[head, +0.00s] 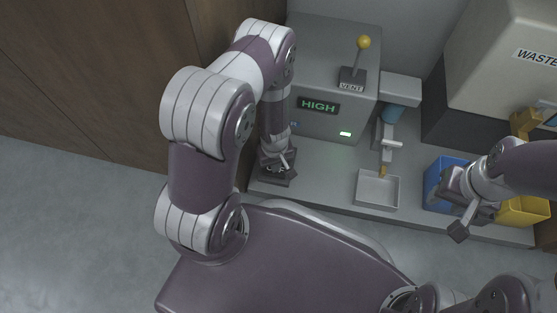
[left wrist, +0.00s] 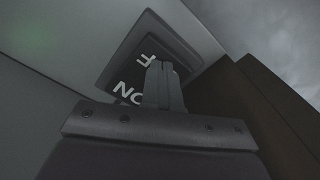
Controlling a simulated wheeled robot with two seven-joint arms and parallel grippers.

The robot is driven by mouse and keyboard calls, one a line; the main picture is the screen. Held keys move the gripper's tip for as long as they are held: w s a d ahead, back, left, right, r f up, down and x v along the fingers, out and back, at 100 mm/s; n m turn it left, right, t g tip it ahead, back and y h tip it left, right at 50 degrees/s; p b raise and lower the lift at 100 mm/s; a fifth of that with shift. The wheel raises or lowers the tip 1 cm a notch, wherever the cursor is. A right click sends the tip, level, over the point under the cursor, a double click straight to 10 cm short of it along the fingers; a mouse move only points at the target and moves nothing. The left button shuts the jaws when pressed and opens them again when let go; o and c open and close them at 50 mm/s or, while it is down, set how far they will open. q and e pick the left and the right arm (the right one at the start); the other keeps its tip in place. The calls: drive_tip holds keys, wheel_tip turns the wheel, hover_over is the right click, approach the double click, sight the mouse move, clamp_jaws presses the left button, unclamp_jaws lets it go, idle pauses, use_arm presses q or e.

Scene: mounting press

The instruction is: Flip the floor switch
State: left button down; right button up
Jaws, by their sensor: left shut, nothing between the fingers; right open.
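The switch plate (left wrist: 138,60) shows in the left wrist view as a dark square with white lettering, "ON" at the lower left and an "F" farther up. My left gripper (left wrist: 161,68) is shut with nothing between its fingers. Its fingertips overlap the plate in that view and hide part of the lettering; I cannot tell whether they touch it. In the head view my left gripper (head: 280,164) points down at the left end of the grey bench. The switch lever cannot be made out. My right gripper (head: 451,211) is open and empty near a blue bin.
A grey press housing (head: 330,120) with a green "HIGH" display (head: 318,106) and a yellow-knobbed "VENT" lever (head: 363,58) stands beside my left arm. A shallow tray (head: 377,190), a blue bin (head: 433,178) and a yellow bin (head: 522,212) lie rightward. Brown panelling (head: 100,80) borders the left.

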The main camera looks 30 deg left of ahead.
use_arm(q)
drive_tip(key=shift+f, duration=0.3)
drive_tip(key=shift+r, duration=0.1)
wheel_tip(320, 180, up, 7)
drive_tip(key=p, duration=0.7)
drive_tip(key=shift+r, duration=0.1)
